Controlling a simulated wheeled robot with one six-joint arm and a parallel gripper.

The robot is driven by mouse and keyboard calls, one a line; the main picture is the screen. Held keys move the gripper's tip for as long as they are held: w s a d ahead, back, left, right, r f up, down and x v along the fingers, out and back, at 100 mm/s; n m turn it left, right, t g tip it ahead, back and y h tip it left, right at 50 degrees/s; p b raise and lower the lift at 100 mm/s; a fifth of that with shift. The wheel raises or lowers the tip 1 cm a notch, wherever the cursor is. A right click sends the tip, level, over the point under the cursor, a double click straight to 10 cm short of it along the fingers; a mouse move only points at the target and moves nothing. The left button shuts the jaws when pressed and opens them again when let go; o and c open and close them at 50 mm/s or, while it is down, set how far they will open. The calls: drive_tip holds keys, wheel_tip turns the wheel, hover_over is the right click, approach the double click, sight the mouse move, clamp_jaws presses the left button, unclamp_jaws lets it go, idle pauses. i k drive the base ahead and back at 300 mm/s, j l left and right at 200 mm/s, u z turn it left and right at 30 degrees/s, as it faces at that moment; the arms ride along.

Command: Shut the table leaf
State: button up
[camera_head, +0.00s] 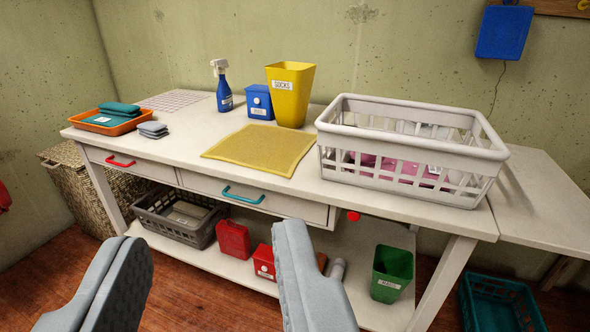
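The white table leaf (545,205) extends from the right end of the white worktable (350,197). It looks raised and about level with the top, and its right part runs out of the picture. A red knob (353,215) shows under the table's front edge, right of the drawers; I cannot tell what it belongs to. My gripper (210,240) is open and empty, with its two grey fingers apart in front of the table, well to the left of the leaf.
A white basket (400,181) stands on the table's right end, beside the leaf. A yellow mat (261,149), yellow bin (290,95) and orange tray (88,128) are further left. The lower shelf holds a green bin (391,274). A teal crate (500,303) sits on the floor below the leaf.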

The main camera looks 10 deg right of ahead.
sight(531, 181)
drive_tip(key=k+l, duration=0.2)
drive_tip(key=l, duration=0.2)
drive_tip(key=k+l+z, duration=0.15)
drive_tip(key=l, duration=0.2)
drive_tip(key=k+l, duration=0.2)
drive_tip(key=l, duration=0.2)
drive_tip(key=k+l+z, duration=0.15)
drive_tip(key=l, duration=0.25)
drive_tip(key=k+l, duration=0.2)
drive_tip(key=l, duration=0.2)
drive_tip(key=k+l+z, duration=0.1)
drive_tip(key=l, duration=0.35)
drive_tip(key=k+l+z, duration=0.1)
drive_tip(key=l, duration=0.3)
drive_tip(key=k+l, duration=0.2)
drive_tip(key=l, duration=0.25)
drive_tip(key=i+l, duration=0.15)
drive_tip(key=i+u, duration=0.05)
drive_tip(key=i, duration=0.05)
